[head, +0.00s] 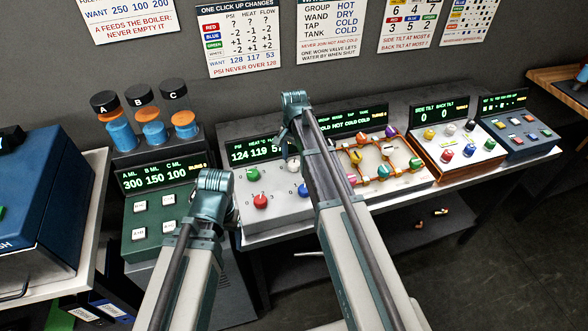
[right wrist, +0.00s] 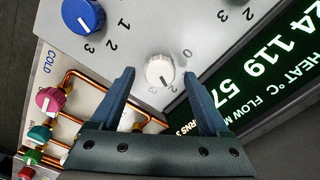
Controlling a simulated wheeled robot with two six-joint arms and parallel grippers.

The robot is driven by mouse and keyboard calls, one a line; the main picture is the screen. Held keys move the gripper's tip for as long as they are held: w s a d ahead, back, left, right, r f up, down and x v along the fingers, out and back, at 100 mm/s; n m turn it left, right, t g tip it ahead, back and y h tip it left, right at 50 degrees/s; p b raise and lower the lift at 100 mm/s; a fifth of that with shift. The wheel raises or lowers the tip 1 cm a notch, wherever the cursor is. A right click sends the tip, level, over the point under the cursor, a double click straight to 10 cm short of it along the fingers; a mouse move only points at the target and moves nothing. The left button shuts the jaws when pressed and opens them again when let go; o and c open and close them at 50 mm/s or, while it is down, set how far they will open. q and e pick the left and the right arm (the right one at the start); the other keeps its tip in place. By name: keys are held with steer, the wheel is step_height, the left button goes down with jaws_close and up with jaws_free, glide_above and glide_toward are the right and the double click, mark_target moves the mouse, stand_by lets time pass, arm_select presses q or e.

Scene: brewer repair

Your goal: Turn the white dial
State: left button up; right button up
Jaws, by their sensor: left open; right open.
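The white dial (right wrist: 159,71) is a round knob on the grey pressure and heat panel, with numbers around it. In the head view the white dial (head: 293,165) is partly hidden by my right arm. My right gripper (right wrist: 159,73) is open, with one fingertip to each side of the dial in the picture. I cannot tell whether the fingertips reach down around it or hover above, and no contact shows. My left gripper (head: 212,185) is in front of the green panel, away from the dial; its jaws are open.
A green dial (head: 252,174), a red dial (head: 261,201) and a blue dial (right wrist: 83,15) share the panel. Its display (right wrist: 250,80) reads 124, 119 and 57. Copper pipes with coloured knobs (head: 388,149) stand to the right. A green button panel (head: 155,220) stands left.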

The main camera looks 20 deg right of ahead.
steer(key=shift+f+b, duration=0.35)
steer(key=shift+f, duration=0.4)
jaws_close()
